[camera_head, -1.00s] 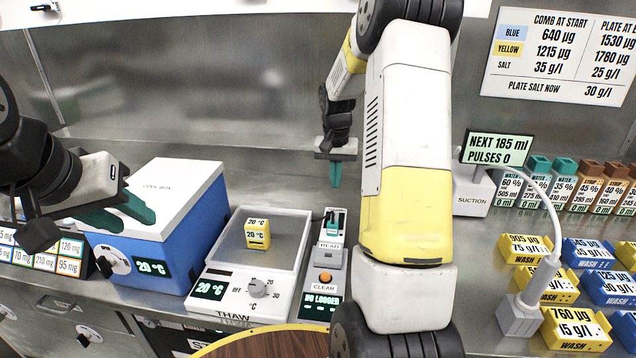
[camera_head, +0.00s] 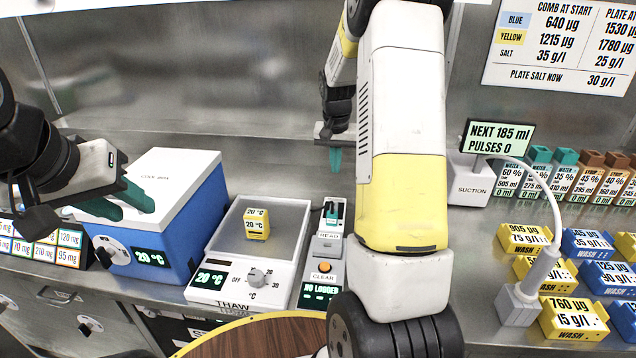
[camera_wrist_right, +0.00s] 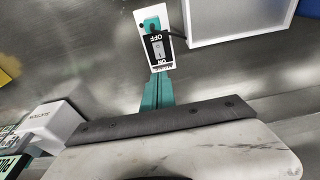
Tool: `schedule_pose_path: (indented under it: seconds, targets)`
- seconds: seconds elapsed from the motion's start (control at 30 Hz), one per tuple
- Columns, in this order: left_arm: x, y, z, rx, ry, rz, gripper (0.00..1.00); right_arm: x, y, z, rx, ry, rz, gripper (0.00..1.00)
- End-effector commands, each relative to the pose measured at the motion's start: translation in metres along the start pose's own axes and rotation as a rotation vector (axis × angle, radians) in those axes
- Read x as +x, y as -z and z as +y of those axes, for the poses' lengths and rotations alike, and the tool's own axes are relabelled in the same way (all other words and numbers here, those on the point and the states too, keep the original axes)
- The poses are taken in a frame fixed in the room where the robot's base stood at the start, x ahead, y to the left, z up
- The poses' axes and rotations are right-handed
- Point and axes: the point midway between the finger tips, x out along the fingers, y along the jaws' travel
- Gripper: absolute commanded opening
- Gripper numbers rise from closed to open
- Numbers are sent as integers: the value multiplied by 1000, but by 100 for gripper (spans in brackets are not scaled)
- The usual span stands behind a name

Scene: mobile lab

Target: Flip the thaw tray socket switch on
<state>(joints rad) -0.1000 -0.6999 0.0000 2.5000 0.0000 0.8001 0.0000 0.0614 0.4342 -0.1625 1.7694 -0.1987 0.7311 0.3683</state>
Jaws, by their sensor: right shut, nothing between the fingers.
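The socket (camera_wrist_right: 152,22) is a white plate with a teal plug and a black rocker switch (camera_wrist_right: 157,47) marked ON and OFF. I cannot tell which way the rocker is tipped. The socket also shows in the head view (camera_head: 333,210), behind the reader. A black cable runs from it towards the thaw tray (camera_head: 282,212), which holds a yellow block (camera_head: 256,224). My right gripper (camera_wrist_right: 159,76) is shut and empty, its tips by the switch's ON end; contact is unclear. It also shows in the head view (camera_head: 335,168). My left gripper (camera_head: 122,204) is open and empty by the cool box.
The blue cool box (camera_head: 185,225) with a white lid stands left of the thaw tray. The reader (camera_head: 325,262) stands right of the tray. The suction unit (camera_head: 472,182) and several wash blocks (camera_head: 572,318) are on the right. The steel back wall is close behind.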

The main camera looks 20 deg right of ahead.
Motion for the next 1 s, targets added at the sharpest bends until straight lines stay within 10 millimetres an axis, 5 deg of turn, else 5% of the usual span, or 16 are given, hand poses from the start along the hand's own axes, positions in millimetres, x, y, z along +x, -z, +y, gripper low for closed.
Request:
schedule_pose_path:
  seconds: [0.17, 0.7, 1.0]
  targets:
    - [0, 0, 0, 0, 0, 0, 36, 16, -1, 0, 0, -1, -4, 0]
    - [0, 0, 0, 0, 0, 0, 36, 121, -1, 1, 0, -1, -3, 0]
    - [0, 0, 0, 0, 0, 0, 36, 140, 0, 0, 0, 0, -1, 0]
